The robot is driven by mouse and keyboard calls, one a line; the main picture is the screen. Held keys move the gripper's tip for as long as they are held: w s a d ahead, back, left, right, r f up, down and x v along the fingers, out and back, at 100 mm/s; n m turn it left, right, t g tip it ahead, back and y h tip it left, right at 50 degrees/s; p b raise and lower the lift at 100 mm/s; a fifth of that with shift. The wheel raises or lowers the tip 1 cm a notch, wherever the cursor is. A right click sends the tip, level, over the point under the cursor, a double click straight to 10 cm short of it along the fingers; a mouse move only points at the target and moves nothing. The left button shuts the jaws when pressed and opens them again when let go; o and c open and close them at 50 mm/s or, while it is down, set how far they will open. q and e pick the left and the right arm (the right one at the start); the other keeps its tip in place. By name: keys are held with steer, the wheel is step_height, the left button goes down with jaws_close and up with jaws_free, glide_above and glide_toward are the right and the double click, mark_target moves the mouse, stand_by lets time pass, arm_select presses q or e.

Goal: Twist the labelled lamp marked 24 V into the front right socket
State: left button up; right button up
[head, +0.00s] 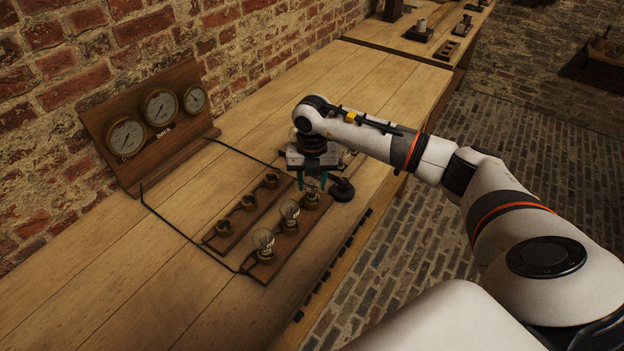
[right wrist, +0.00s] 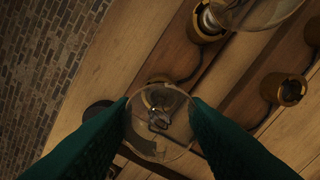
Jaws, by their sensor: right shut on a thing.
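My right gripper (head: 312,182) reaches over the socket boards with its green fingers pointing down. It is shut on a clear glass lamp (right wrist: 160,128), which shows between the fingers in the right wrist view. The lamp is over the front right socket (head: 311,200), at the far end of the front board (head: 258,276). I cannot tell whether its base is inside the socket. No 24 V marking is readable. Two other lamps stand upright in the front board's nearer sockets, one in the middle (head: 290,211) and one at the near end (head: 263,240). My left gripper is not in view.
The back board has several empty brass sockets (head: 249,202). A black round-based object (head: 342,189) stands close right of the gripper. A gauge panel (head: 160,125) stands by the brick wall, with black cables running to the boards. The near-left bench is clear.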

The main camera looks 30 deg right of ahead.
steer(key=shift+f, duration=0.1)
stand_by(0.3)
steer(key=shift+m+p, duration=0.3)
steer(key=shift+m, duration=0.3)
steer(key=m+p, duration=0.1)
steer(key=m, duration=0.2)
steer(key=shift+m+p, duration=0.4)
steer(key=shift+m, duration=0.7)
